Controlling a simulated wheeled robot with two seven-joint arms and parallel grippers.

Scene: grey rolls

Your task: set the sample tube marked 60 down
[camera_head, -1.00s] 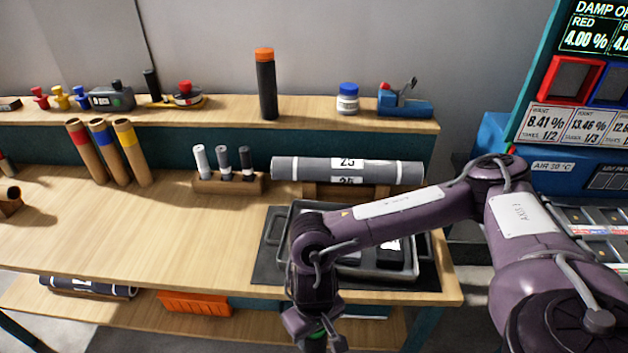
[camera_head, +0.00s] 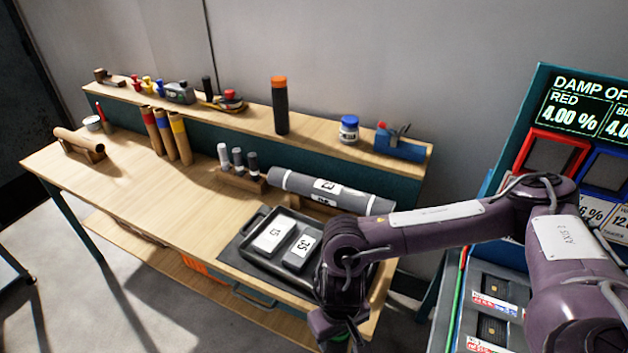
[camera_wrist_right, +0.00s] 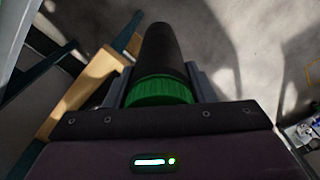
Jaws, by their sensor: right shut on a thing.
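My right gripper (camera_wrist_right: 162,78) is shut on a dark tube (camera_wrist_right: 162,48) with a green ribbed cap (camera_wrist_right: 160,92), seen in the right wrist view. The tube points away from the wrist, with floor beyond it. No number shows on it, so I cannot read whether it is marked 60. In the head view my right wrist hangs at the bottom edge, in front of the bench's right end; the gripper and tube are mostly cut off there. My left gripper is in neither view.
An orange-capped dark tube (camera_head: 281,108) stands on the shelf. A machine with slots (camera_head: 497,285) stands at right. The bench's left middle is clear.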

